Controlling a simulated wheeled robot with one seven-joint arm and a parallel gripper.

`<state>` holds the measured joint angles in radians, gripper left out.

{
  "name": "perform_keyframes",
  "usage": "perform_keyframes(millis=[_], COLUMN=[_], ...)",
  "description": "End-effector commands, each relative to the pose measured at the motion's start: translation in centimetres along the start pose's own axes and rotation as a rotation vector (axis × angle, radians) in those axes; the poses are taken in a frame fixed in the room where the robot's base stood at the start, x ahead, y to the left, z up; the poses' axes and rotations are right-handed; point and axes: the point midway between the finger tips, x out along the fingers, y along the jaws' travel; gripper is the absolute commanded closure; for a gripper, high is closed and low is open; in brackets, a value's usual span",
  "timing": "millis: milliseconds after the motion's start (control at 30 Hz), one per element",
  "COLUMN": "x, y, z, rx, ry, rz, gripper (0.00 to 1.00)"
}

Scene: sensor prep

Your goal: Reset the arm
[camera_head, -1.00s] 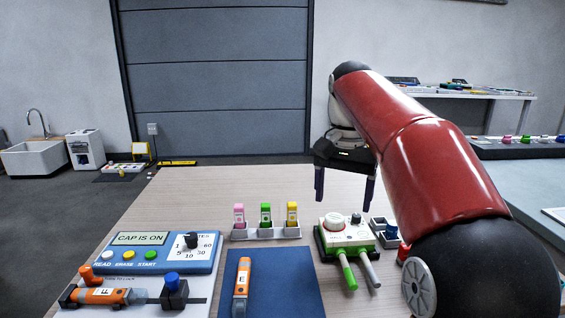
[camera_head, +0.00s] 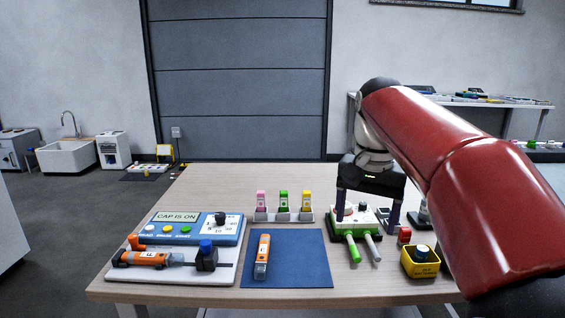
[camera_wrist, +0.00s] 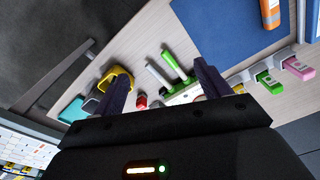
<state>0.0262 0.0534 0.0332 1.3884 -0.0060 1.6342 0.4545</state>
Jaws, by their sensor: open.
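My gripper (camera_head: 369,205) is open and empty, fingers pointing down at the right of the table. In the head view its fingers stand in front of and around the white-and-green box (camera_head: 348,226) with a green and a grey handle. I cannot tell the exact height above the table. The wrist view shows both dark fingers (camera_wrist: 163,90) spread apart with nothing between them, and the green and grey handles beyond. My red arm reaches in from the right.
A blue mat (camera_head: 305,262) holds an orange sensor (camera_head: 262,255). A console (camera_head: 190,229) reads "CAP IS ON"; another orange sensor (camera_head: 150,259) lies in the fixture before it. A rack (camera_head: 284,216) holds pink, green and yellow pieces. A yellow bin (camera_head: 420,262) stands at right.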

Motion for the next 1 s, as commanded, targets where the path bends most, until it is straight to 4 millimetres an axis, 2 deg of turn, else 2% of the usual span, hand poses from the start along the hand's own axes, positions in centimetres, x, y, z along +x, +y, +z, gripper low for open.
perform_keyframes(millis=[167, 367, 467, 600, 700, 833, 1000], x=[0.6, 2.4, 4.4, 8.3, 10.9, 13.2, 14.2], y=[1.1, 3.0, 4.5, 6.6, 7.7, 8.6, 8.9], z=[2.5, 6.4, 9.4, 13.7, 15.9, 17.6, 18.3], rx=[-0.056, -0.148, -0.217, -0.319, -0.376, -0.423, -0.442], ry=[0.051, 0.136, 0.201, 0.300, 0.357, 0.403, 0.420], rz=[-0.020, -0.049, -0.067, -0.087, -0.094, -0.099, -0.099], gripper=[0.24, 0.24, 0.24, 0.24, 0.24, 0.24, 0.24])
